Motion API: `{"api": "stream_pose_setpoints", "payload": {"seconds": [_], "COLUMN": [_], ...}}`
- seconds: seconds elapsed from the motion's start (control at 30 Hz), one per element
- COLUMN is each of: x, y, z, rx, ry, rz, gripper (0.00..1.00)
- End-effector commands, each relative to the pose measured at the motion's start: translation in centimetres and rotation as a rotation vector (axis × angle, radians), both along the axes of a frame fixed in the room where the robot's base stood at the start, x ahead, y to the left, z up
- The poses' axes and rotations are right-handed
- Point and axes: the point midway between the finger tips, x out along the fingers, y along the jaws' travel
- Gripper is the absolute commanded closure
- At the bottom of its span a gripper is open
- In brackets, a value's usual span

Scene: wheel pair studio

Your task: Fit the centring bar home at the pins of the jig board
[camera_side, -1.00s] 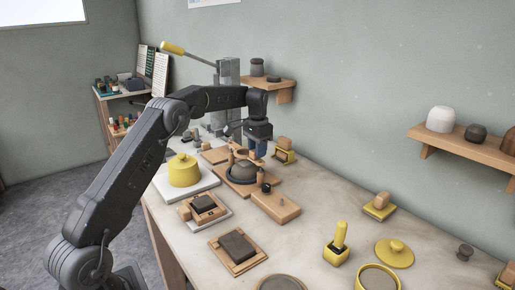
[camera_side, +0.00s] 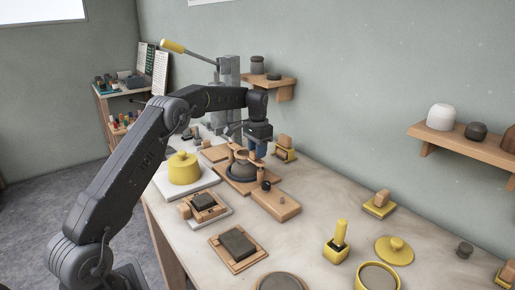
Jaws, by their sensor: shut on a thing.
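The jig board (camera_side: 232,184) is a wooden plate on the bench, below and in front of my gripper. A dark grey round pot sits on it in a dark blue ring (camera_side: 229,174). My gripper (camera_side: 261,152), with blue fingers, points down at the board's far side. It is shut on a wooden piece, apparently the centring bar (camera_side: 240,154), which lies over or just above the pot. The bar's far end and the grip itself are hidden behind the fingers and pot. The pins are too small to tell apart, so I cannot tell whether the bar touches them.
A yellow lidded pot (camera_side: 184,170) stands on a white slab to the left. A wooden block (camera_side: 277,205) with a dark knob lies close in front of the board. A yellow-and-wood stand (camera_side: 285,150) is just right of my gripper.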

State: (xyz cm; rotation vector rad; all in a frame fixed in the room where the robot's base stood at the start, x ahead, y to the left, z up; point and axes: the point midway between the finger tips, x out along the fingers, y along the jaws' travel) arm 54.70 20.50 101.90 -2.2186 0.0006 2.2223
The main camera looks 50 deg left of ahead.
Motion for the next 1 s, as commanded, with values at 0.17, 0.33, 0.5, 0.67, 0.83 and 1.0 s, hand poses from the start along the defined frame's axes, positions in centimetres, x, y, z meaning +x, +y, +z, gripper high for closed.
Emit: {"api": "stream_pose_setpoints", "payload": {"seconds": [0.17, 0.33, 0.5, 0.67, 0.83, 1.0], "x": [0.0, 0.0, 0.0, 0.0, 0.0, 0.0], "y": [0.0, 0.0, 0.0, 0.0, 0.0, 0.0], "z": [-0.6, -1.2, -1.7, -1.8, -1.8, -1.8], "rx": [-0.001, 0.000, 0.000, 0.000, 0.000, 0.000], "ry": [0.001, 0.001, 0.000, 0.000, 0.000, 0.000], "rz": [0.000, 0.000, 0.000, 0.000, 0.000, 0.000], "gripper": [0.93, 0.93, 0.93, 0.93, 0.93, 0.93]}}
